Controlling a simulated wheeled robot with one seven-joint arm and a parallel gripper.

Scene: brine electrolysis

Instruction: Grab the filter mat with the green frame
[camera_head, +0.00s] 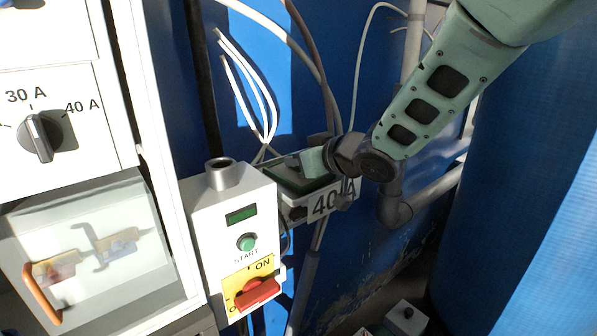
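A flat dark piece with a green edge (287,182), which looks like the green-framed filter mat, lies on top of a pale box (297,212) behind the control box. My gripper (306,163) reaches in from the upper right and is right at this piece, over its back right part. The fingers are small, dark and partly hidden by my wrist. I cannot tell whether they touch the piece or hold it, or how far apart they are.
A white control box (202,215) with a green START button (247,242) and a red switch (257,293) stands in front. White cables (262,100) and grey pipes (393,208) run close to my gripper. A cabinet with a dial (40,136) stands left; blue walls bound the right.

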